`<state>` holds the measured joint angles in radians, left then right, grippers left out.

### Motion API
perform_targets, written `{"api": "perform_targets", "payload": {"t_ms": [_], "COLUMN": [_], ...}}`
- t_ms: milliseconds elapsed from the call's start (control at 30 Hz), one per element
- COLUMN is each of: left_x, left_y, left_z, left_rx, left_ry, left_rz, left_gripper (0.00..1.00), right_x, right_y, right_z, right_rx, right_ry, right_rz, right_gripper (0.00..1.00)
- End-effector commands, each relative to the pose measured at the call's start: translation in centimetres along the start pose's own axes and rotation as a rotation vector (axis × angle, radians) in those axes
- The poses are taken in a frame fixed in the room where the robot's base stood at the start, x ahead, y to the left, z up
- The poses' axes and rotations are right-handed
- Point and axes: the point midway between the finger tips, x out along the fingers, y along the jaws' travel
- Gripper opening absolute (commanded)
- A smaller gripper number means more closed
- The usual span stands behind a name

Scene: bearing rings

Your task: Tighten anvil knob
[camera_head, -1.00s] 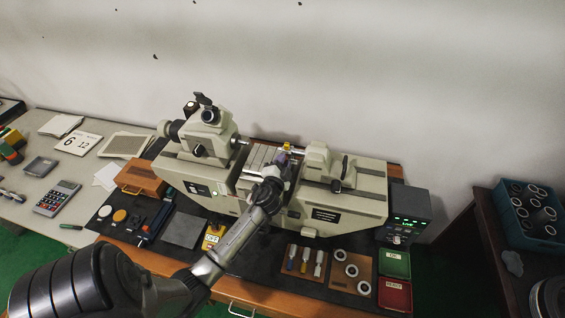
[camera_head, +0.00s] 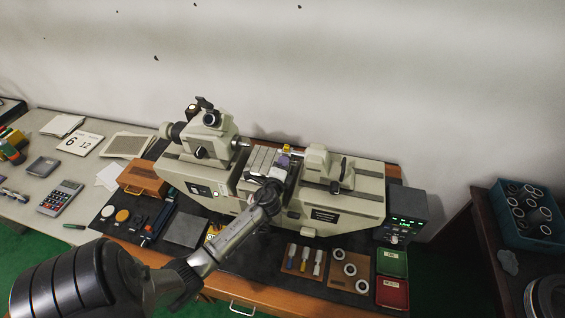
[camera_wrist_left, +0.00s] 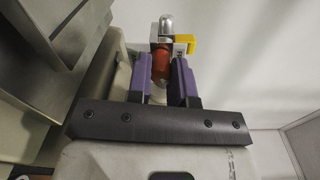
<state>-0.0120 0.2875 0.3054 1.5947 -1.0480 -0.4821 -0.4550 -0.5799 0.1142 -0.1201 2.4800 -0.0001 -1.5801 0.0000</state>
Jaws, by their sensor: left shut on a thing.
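A pale grey-green measuring machine (camera_head: 345,208) stands on the bench, with a headstock at left and a tailstock (camera_head: 318,165) at right. My left gripper (camera_head: 284,160) is at the middle of the machine, just left of the tailstock; my own wrist hides part of that area. In the left wrist view, the purple fingers (camera_wrist_left: 165,84) are shut on a red knob (camera_wrist_left: 161,66), one finger on each side. Beyond the knob are a silver rounded pin (camera_wrist_left: 166,26) and a yellow part (camera_wrist_left: 185,43). My right gripper is not in view.
A digital readout (camera_head: 409,211) stands right of the machine. Green (camera_head: 392,262) and red (camera_head: 392,293) trays lie in front of it, beside a board with rings (camera_head: 350,270). A blue crate of rings (camera_head: 527,214) sits far right. A wooden box (camera_head: 143,178) is at left.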

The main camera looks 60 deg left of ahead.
Motion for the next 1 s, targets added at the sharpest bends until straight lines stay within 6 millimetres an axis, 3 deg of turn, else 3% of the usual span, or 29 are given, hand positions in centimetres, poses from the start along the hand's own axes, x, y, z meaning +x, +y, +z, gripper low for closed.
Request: {"api": "perform_targets", "payload": {"t_ms": [600, 1000], "left_x": [0.0, 0.0], "left_y": [-0.2, -0.1], "left_z": [0.0, 0.0], "left_rx": [0.554, 0.755], "left_ry": [-0.011, -0.017], "left_rz": [0.017, 0.023], "left_gripper": [0.00, 0.00], "right_x": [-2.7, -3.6], "right_y": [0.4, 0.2], "right_z": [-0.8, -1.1], "right_rx": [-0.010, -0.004], "right_ry": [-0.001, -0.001], "right_rz": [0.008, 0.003], "right_gripper": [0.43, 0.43]}}
